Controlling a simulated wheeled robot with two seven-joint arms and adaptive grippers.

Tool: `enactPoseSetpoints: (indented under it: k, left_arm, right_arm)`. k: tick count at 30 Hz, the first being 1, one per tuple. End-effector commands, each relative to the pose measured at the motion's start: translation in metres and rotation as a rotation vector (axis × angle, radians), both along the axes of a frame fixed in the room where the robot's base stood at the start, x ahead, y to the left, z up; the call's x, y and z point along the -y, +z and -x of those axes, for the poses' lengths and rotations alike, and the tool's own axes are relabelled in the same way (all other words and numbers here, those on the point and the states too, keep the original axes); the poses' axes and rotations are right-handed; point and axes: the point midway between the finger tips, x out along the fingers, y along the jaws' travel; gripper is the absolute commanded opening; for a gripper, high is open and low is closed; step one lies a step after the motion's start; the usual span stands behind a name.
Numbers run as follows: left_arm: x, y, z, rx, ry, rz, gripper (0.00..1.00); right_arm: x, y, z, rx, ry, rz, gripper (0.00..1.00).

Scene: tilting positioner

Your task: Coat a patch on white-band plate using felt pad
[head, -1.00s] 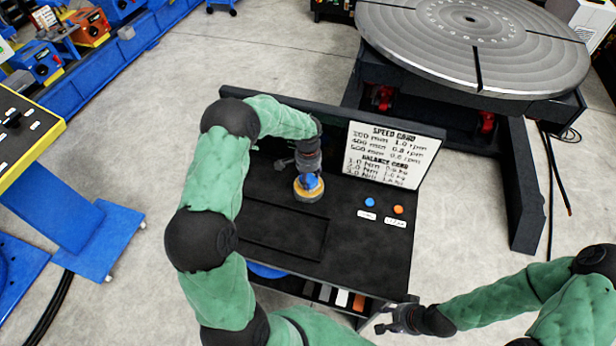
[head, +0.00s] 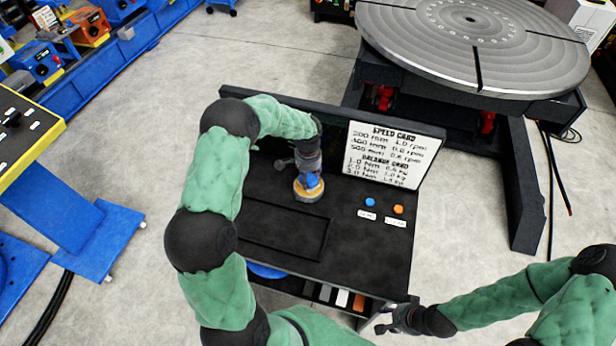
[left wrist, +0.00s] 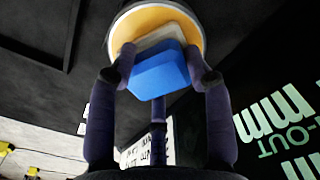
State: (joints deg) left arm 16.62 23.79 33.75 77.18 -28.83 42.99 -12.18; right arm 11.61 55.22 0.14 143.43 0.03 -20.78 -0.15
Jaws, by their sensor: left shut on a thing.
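The felt pad, a blue block with a pale layer (left wrist: 158,72), is held between the fingers of my left gripper (head: 309,180); its blue also shows in the head view (head: 307,181). The pad's pale face is against or just over the yellow-orange face of a round, pale-rimmed dish (head: 309,195) on the black bench; I cannot tell if they touch. The dish fills the top of the left wrist view (left wrist: 190,22). A white-marked piece (head: 342,298), perhaps the white-band plate, stands in the rack at the bench front. My right gripper (head: 384,320) is empty, fingers apart, beside the bench's front right corner.
The bench has an empty shallow recess (head: 285,232), a blue button (head: 369,202) and an orange button (head: 398,209). A card panel (head: 392,154) stands at its back. An orange-marked piece (head: 359,302) sits in the rack. A large round turntable (head: 470,45) stands behind.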

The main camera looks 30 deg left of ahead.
Motion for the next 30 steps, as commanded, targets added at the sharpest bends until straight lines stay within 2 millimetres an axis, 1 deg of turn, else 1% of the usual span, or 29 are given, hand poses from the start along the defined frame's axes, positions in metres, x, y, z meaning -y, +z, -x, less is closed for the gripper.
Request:
enactPoseSetpoints:
  k: [6,11,30]
  left_arm:
    - [0.001,-0.002,0.001,-0.003,-0.001,0.001,0.24]
    - [0.001,0.003,0.001,-0.003,-0.001,0.001,0.24]
    - [0.001,0.048,0.0,0.0,-0.001,0.001,0.24]
  right_arm:
    - [0.0,0.0,0.0,0.0,0.0,0.0,0.4]
    - [0.0,0.003,0.0,0.0,0.0,0.0,0.4]
    - [0.0,0.028,0.0,0.0,0.0,0.0,0.4]
